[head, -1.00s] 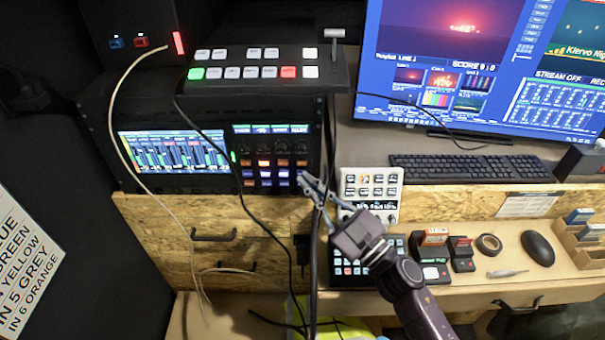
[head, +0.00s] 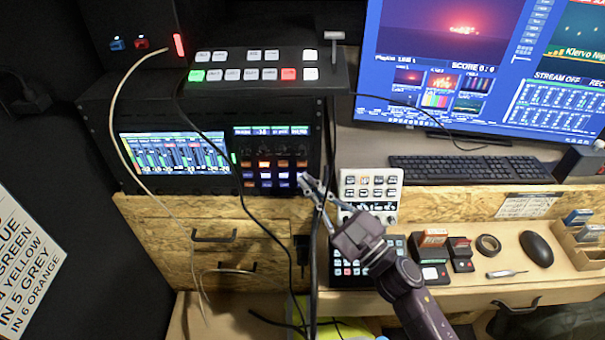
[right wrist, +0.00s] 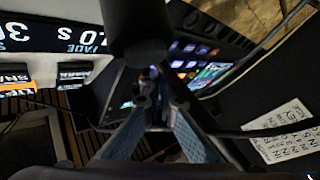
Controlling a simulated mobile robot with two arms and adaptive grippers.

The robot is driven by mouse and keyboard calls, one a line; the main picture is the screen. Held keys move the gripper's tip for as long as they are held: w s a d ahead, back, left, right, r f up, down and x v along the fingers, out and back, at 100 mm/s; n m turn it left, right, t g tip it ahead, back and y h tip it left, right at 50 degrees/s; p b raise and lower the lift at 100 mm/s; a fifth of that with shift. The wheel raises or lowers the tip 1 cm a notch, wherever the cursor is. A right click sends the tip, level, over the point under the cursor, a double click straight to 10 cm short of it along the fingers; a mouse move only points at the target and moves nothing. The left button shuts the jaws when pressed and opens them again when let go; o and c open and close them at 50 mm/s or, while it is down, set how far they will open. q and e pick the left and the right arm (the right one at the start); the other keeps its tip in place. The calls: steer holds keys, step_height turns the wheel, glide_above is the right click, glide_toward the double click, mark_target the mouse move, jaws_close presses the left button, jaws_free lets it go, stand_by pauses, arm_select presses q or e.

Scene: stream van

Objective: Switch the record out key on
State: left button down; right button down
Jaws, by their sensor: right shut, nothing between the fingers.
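The dark rack panel (head: 222,117) stands left of centre in the head view. Its right part has rows of small lit keys (head: 265,174), orange, white and blue, under a row of knobs. Their labels are too small to read, so I cannot tell which is the record out key. My right gripper (head: 304,178) is shut and empty, its fingertips by the right end of the key rows; I cannot tell whether they touch. In the right wrist view the fingertips (right wrist: 148,76) are together, with lit keys (right wrist: 181,64) beyond them. My left gripper is not in view.
A switcher panel (head: 340,72) with lit buttons sits above the rack. Black cables hang between the rack and a white button pad (head: 388,176), close to my right gripper. A keyboard (head: 470,169) and monitor (head: 480,60) stand to the right.

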steer(key=shift+s, duration=0.2)
steer(key=s+p, duration=0.1)
steer(key=s, duration=0.4)
steer(key=shift+s, duration=0.4)
stand_by(0.4)
